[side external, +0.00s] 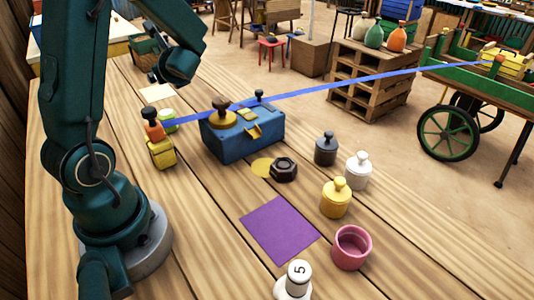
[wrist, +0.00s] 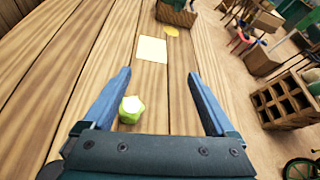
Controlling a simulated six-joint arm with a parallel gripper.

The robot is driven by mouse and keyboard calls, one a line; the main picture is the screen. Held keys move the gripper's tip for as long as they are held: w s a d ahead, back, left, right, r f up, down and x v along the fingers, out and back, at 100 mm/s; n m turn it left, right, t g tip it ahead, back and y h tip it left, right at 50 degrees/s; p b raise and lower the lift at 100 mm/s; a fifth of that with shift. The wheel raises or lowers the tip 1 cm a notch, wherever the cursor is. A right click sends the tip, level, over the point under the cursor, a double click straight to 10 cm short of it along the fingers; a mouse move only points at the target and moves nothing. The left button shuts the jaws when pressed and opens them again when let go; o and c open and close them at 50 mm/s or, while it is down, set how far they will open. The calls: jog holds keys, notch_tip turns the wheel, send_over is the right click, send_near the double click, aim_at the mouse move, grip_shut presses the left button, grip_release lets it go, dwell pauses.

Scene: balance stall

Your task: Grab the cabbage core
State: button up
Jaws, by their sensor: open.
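The cabbage core, a small pale green and white lump (wrist: 131,110), lies on the plank table in the wrist view. There it appears between my fingers, nearer the left one and close to the palm edge. A green and white piece (side external: 168,120), likely the same core, shows in the side view, partly hidden behind a yellow and orange item. My gripper (wrist: 160,74) is open with its two blue fingers wide apart and nothing held. In the side view my wrist is raised above the table's far part, and the fingers cannot be made out clearly.
A blue box (side external: 243,135) stands right of the core, with a long blue strip (side external: 350,82) running across it. The yellow and orange item (side external: 160,152) stands close before the core. A cream square (wrist: 152,48) and basket (wrist: 177,12) lie beyond. Weights and a pink cup (side external: 351,248) stand nearer.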

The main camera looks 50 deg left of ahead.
jog(key=m+g, duration=0.1)
jog(key=g, duration=0.1)
send_over(164, 113)
jog(key=f, duration=0.5)
jog(key=shift+w+f, duration=0.25)
jog(key=shift+w, duration=0.05)
jog(key=shift+f, duration=2.05)
jog(key=f, duration=0.1)
jog(key=a+f, duration=0.1)
jog(key=f, duration=0.1)
jog(key=shift+a+f, duration=0.2)
jog(key=shift+a, duration=0.1)
jog(key=shift+a+f, duration=0.25)
jog(key=shift+a, duration=0.3)
grip_shut()
jog(key=shift+r, duration=0.1)
